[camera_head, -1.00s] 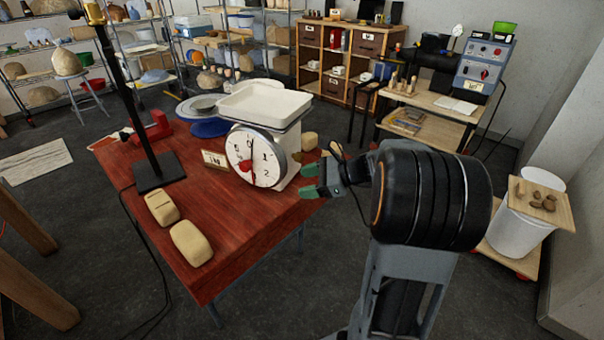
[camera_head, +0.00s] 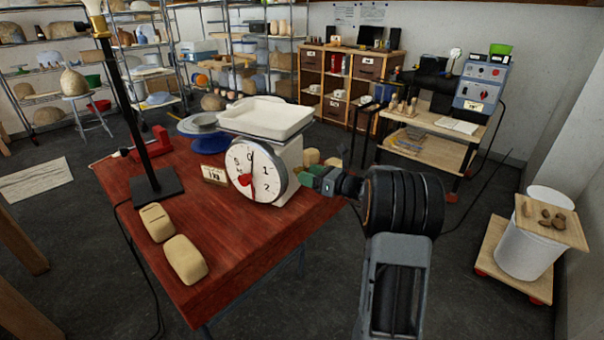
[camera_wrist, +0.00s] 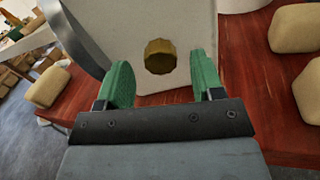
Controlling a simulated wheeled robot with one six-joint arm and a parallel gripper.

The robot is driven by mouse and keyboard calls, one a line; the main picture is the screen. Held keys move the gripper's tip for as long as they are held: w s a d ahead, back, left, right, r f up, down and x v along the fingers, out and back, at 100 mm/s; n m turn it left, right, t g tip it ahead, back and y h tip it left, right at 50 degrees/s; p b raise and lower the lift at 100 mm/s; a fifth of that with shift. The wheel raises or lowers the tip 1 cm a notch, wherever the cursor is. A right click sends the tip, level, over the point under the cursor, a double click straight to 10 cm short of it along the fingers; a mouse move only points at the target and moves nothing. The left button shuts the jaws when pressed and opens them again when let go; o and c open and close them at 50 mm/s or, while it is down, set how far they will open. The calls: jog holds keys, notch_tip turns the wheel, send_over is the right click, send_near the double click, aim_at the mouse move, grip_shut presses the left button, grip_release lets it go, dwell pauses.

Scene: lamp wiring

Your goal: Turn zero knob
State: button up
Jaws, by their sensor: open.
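The zero knob (camera_wrist: 160,57) is a brass-coloured faceted knob on the pale side face of the weighing scale (camera_wrist: 135,22). In the wrist view it sits between and ahead of my gripper's (camera_wrist: 163,82) two green fingertips, which are apart; I cannot tell whether they touch it. In the head view the white scale (camera_head: 290,158) stands on the red table, with its round dial (camera_head: 256,172) facing front and an empty-looking tray (camera_head: 266,117) on top. My gripper (camera_head: 308,177) is at the scale's right side, and the knob is hidden there.
The red-brown table (camera_head: 235,235) also holds a lamp stand (camera_head: 155,188), two clay blocks (camera_head: 185,259) at the front left and a small sign (camera_head: 214,174). More clay blocks (camera_wrist: 298,28) lie near the scale. The table's front middle is clear.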

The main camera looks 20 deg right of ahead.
jog(key=shift+x, duration=1.45)
jog(key=c, duration=0.9)
